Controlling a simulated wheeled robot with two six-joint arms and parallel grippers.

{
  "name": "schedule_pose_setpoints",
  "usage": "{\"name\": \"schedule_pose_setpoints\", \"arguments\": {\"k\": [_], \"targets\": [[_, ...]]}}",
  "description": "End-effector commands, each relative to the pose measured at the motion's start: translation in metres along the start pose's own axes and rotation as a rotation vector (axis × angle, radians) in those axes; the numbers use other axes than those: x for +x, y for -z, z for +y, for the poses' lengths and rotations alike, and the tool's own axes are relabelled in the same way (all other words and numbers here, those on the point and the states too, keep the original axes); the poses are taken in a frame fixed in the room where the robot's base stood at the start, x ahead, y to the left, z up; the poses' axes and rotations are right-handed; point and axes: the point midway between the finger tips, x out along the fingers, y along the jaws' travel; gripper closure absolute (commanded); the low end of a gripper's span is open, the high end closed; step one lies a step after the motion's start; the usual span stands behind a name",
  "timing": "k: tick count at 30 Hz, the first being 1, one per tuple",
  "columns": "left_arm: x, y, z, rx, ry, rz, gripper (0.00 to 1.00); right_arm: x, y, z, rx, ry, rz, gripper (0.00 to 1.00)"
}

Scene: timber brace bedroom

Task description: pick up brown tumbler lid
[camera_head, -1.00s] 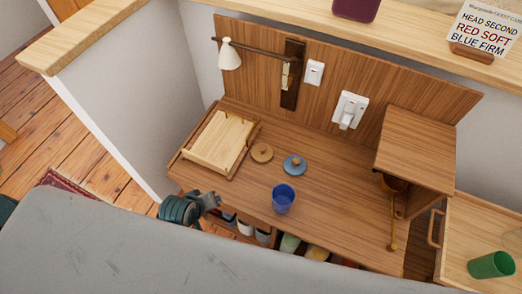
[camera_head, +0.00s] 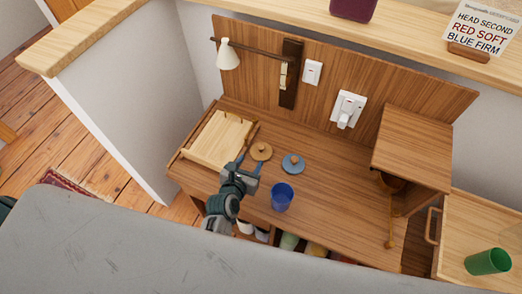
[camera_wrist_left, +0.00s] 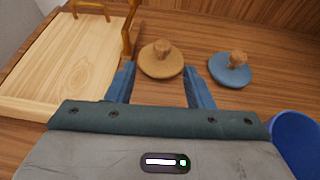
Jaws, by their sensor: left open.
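The brown tumbler lid (camera_head: 261,151) lies flat on the wooden desk, a round disc with a small knob on top. In the left wrist view the brown lid (camera_wrist_left: 161,60) sits just beyond and between my open fingers. My left gripper (camera_head: 249,164) is open and empty, close in front of the lid and apart from it. Its two blue fingers also show in the left wrist view (camera_wrist_left: 160,88). My right gripper is not in view.
A blue lid (camera_head: 293,163) with a wooden knob lies just right of the brown one. A blue tumbler (camera_head: 282,197) stands right of my gripper. A pale wooden tray (camera_head: 217,139) is on the left. A green tumbler (camera_head: 488,262) lies at far right.

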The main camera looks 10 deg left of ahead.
Motion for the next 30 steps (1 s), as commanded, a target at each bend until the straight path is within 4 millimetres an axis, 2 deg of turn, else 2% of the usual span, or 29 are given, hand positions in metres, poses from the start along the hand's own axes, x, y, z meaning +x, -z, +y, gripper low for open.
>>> {"name": "schedule_pose_setpoints", "arguments": {"k": [6,16,22,26,30], "targets": [[0.034,-0.002,0.000,-0.011,-0.001,-0.004,0.53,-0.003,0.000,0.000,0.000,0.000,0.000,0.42],[0.063,-0.001,-0.002,-0.009,-0.001,-0.002,0.53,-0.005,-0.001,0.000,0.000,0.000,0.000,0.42],[0.093,-0.001,-0.004,-0.008,0.000,-0.002,0.53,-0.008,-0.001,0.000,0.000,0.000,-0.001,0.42],[0.103,0.000,-0.004,-0.009,0.000,-0.001,0.53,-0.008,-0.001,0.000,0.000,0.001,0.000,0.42],[0.105,0.001,-0.004,-0.008,-0.001,-0.001,0.53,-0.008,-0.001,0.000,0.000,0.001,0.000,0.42]]}}
